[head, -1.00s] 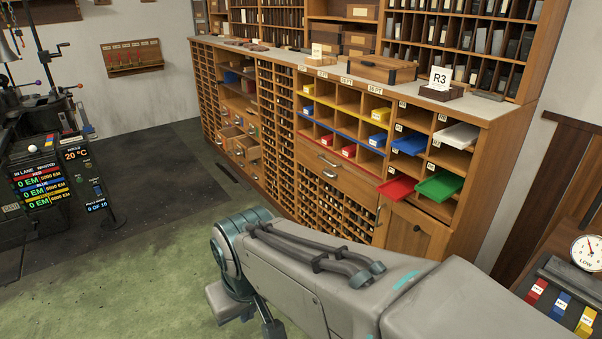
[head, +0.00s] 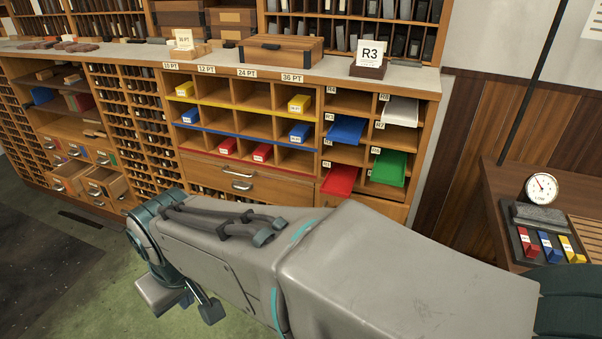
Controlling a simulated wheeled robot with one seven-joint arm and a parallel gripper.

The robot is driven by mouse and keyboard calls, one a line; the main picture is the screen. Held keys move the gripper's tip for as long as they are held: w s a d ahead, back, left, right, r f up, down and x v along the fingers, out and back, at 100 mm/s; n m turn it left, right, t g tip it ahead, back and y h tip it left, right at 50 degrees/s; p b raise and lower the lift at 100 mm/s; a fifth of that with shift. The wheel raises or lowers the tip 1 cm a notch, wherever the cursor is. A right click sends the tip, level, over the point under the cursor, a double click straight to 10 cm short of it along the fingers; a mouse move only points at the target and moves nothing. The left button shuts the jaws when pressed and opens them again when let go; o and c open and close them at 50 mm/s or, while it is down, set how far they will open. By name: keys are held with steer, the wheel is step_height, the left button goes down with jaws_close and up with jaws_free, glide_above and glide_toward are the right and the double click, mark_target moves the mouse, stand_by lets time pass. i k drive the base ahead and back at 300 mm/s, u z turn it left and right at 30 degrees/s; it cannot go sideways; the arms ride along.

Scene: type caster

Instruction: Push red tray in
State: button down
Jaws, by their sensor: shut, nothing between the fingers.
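The red tray (head: 339,181) sits in a low cubby in the left column of the cabinet's right-hand cubbies. Its front sticks out past the cabinet face. The green tray (head: 388,168) is to its right and also sticks out. My arm crosses the lower part of the head view, in front of and below the trays in the picture. No contact between my arm and the red tray shows.
A blue tray (head: 346,130) and a white tray (head: 400,111) sit in upper cubbies. Several small drawers (head: 103,182) stand open at the left. A side table (head: 497,178) with a gauge (head: 541,189) stands at the right.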

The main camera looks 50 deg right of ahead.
mark_target(340, 182)
steer(key=z, duration=0.95)
steer(key=i, duration=0.9)
steer(key=z, duration=0.85)
